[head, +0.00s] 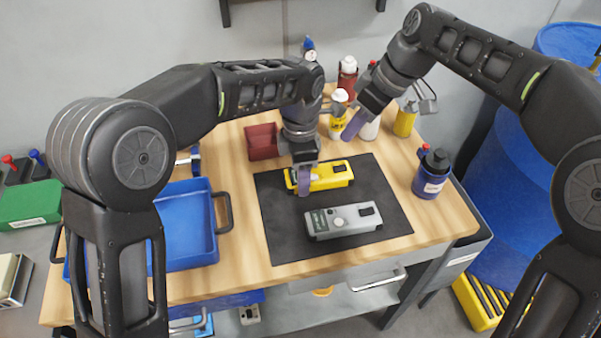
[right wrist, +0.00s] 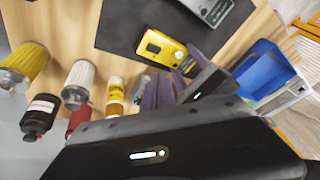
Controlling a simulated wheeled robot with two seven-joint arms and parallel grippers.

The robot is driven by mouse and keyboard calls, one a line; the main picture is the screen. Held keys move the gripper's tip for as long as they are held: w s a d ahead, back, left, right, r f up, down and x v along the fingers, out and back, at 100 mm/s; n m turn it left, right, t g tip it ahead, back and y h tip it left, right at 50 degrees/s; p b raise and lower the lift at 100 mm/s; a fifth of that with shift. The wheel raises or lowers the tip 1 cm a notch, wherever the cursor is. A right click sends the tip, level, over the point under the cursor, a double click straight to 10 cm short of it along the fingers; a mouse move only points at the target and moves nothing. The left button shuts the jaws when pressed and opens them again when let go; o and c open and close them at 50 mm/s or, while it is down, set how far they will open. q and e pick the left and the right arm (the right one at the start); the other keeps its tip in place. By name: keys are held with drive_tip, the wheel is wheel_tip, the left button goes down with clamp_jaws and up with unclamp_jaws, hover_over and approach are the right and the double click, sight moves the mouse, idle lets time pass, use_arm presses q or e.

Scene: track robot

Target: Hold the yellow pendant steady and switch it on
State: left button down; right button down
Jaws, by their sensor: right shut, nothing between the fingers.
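The yellow pendant (head: 334,175) lies flat on the black mat (head: 283,215), behind a grey pendant (head: 345,220). It also shows in the right wrist view (right wrist: 155,47). My left gripper (head: 304,178) points down at the yellow pendant's left end, one purple finger against its near side; the far finger is hidden. It looks shut on the pendant. My right gripper (head: 353,124) is shut and empty, raised above the table behind and right of the yellow pendant, apart from it. Its purple fingers also show in the right wrist view (right wrist: 155,93).
A dark blue bottle (head: 431,175) stands right of the mat. A red bin (head: 262,142) is behind the mat's left side. A blue tray (head: 188,225) lies at left.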

sight(340, 166)
drive_tip(key=n, duration=0.4)
drive_tip(key=shift+f, duration=0.15)
drive_tip(key=shift+f, duration=3.15)
drive_tip(key=shift+f, duration=0.2)
drive_tip(key=shift+f, duration=0.55)
drive_tip(key=shift+r, duration=0.15)
drive_tip(key=shift+r, duration=2.9)
